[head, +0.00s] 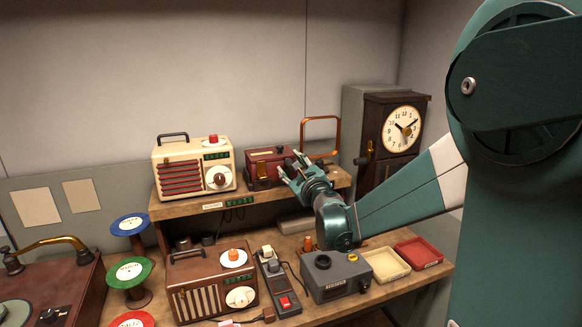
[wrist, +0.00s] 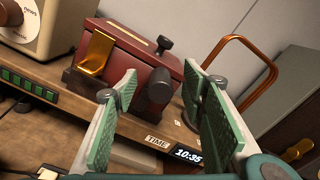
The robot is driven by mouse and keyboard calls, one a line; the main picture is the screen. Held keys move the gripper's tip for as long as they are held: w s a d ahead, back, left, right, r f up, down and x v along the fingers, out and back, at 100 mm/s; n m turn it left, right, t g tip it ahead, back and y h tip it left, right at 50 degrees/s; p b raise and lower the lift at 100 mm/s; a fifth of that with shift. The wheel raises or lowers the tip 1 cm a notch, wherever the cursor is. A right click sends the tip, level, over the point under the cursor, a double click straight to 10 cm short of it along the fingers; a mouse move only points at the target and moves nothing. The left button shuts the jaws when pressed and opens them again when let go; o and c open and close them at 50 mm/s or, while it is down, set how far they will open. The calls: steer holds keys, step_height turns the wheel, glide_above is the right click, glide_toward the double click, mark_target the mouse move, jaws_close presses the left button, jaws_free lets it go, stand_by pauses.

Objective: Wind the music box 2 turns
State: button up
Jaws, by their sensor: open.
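The music box appears to be the dark red box (head: 262,160) on the raised shelf, right of the cream radio. In the wrist view the red box (wrist: 140,66) shows a brass piece (wrist: 97,54) on its front, a dark rounded knob (wrist: 160,86) and a smaller dark knob (wrist: 164,44) on top. My gripper (head: 290,169) is at the box's right front. In the wrist view my gripper (wrist: 160,82) is open, its green pads on either side of the front knob as seen. No contact shows, and the depth gap is unclear.
The cream radio (head: 193,168) stands close left of the box. A copper-coloured frame (head: 320,118) stands behind right, and a dark clock cabinet (head: 393,135) further right. Below are a brown radio (head: 212,283), a grey box (head: 335,277), and cream (head: 383,265) and red trays (head: 418,252).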

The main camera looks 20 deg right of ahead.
steer(key=shift+s, duration=0.15)
steer(key=s, duration=0.8)
steer(key=shift+s+p, duration=0.35)
steer(key=shift+p, duration=0.1)
stand_by(0.7)
steer(key=shift+a, duration=0.15)
stand_by(0.3)
steer(key=s+a+f+n+g+y, duration=0.3)
steer(key=s+a+n+g+y, duration=0.15)
steer(key=s+a+n, duration=1.15)
steer(key=s+d+f+n+g+h, duration=0.1)
steer(key=s+f+n+g, duration=0.1)
steer(key=s, duration=0.5)
steer(key=s+d+f+n+g+h, duration=0.1)
steer(key=s+f+n+g+h, duration=0.1)
steer(key=s+f+n, duration=0.3)
steer(key=s+d+f+n+g+h, duration=0.1)
steer(key=s+f+n+g, duration=0.1)
steer(key=s+f+n, duration=0.2)
steer(key=s+n, duration=0.3)
steer(key=s, duration=0.4)
steer(key=shift+d, duration=0.2)
